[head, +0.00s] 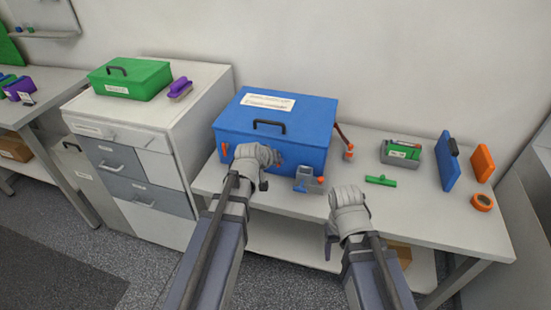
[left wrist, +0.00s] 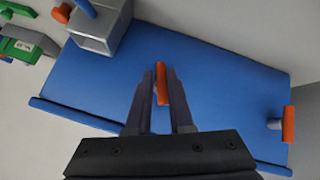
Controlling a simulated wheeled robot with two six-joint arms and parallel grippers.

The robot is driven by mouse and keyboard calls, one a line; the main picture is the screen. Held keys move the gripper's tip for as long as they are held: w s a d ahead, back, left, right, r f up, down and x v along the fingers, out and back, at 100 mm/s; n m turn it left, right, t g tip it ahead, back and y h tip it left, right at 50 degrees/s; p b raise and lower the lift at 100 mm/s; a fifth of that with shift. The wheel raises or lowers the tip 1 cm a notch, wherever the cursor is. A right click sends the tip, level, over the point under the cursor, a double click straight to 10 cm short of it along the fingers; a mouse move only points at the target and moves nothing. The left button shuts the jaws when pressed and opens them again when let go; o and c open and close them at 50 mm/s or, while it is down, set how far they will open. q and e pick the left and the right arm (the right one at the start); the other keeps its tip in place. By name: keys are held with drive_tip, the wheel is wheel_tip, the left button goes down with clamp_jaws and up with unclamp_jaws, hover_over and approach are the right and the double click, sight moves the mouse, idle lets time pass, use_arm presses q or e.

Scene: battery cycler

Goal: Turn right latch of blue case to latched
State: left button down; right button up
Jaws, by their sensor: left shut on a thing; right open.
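The blue case (head: 270,125) stands shut on the white table, its dark handle on the lid. My left gripper (head: 268,160) is at the case's front and hides the right latch in the head view. In the left wrist view, the fingers of my left gripper (left wrist: 162,92) are shut on the orange right latch (left wrist: 161,80), which lies lengthwise between them against the blue front. The orange left latch (head: 225,150) shows at the front's left; it also shows in the left wrist view (left wrist: 288,124). My right gripper (head: 347,195) is open over the table's front edge, apart from the case.
A grey block with blue and orange parts (head: 309,180) stands before the case's right front. A green piece (head: 380,180), a green-grey box (head: 401,152), a blue panel (head: 446,163) and an orange ring (head: 482,202) are farther right. A drawer cabinet (head: 150,140) stands left.

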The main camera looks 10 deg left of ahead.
use_arm(q)
drive_tip(key=m+y, duration=0.1)
drive_tip(key=y, duration=0.2)
drive_tip(key=shift+w+m+y, duration=0.1)
drive_tip(key=shift+m+y, duration=0.2)
idle(0.6)
drive_tip(key=c, duration=0.9)
unclamp_jaws()
drive_tip(key=shift+a, duration=0.1)
drive_tip(key=shift+o, duration=0.2)
drive_tip(key=p+v, duration=0.5)
drive_tip(key=v, duration=0.2)
drive_tip(key=shift+s+r, duration=0.2)
drive_tip(key=shift+s, duration=0.15)
